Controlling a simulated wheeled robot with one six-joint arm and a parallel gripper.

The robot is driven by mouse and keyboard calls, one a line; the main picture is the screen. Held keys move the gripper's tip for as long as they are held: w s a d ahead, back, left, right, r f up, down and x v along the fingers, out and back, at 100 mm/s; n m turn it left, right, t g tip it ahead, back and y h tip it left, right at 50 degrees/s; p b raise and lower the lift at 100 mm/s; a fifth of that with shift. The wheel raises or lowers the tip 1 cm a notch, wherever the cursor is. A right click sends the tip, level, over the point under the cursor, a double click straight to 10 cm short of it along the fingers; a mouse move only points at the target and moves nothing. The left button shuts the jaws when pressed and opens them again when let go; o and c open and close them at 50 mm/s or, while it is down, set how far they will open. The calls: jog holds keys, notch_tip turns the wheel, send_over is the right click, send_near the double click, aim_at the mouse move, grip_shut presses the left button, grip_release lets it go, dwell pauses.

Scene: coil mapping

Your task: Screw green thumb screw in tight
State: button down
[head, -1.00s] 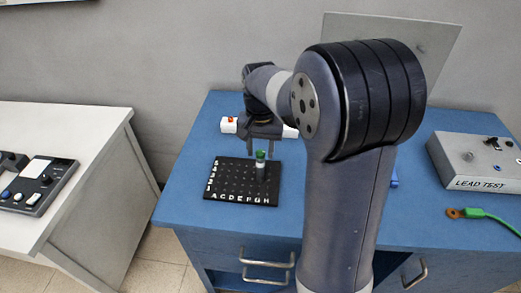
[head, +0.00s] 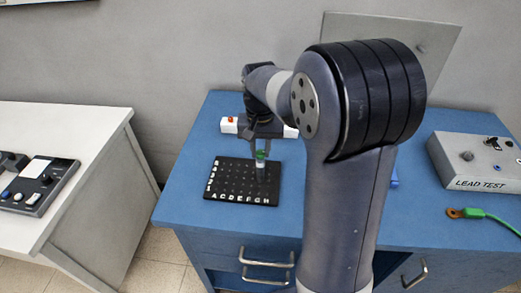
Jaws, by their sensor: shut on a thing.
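The green thumb screw (head: 261,155) sits on top of a small upright post with a pale band (head: 261,166), at the right part of a black lettered grid board (head: 225,196). My gripper (head: 261,153) reaches down from above and is shut on the green screw, one finger on each side. The fingers hide part of the screw, so its thread and seating cannot be seen.
A white block with a red dot (head: 229,125) lies behind the board. A grey LEAD TEST box (head: 477,162) and a green lead (head: 492,217) are at the right of the blue table (head: 187,177). A white table with a control box (head: 38,187) stands at left.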

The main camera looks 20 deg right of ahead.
jog(key=shift+m, duration=1.1)
jog(key=c, duration=1.1)
grip_release()
jog(key=shift+c, duration=0.2)
notch_tip(320, 180, up, 11)
jog(key=shift+f, duration=0.15)
jog(key=shift+f, duration=0.15)
notch_tip(320, 180, down, 10)
jog(key=shift+f, duration=0.3)
jog(key=shift+r+n, duration=0.1)
jog(key=shift+n, duration=1.1)
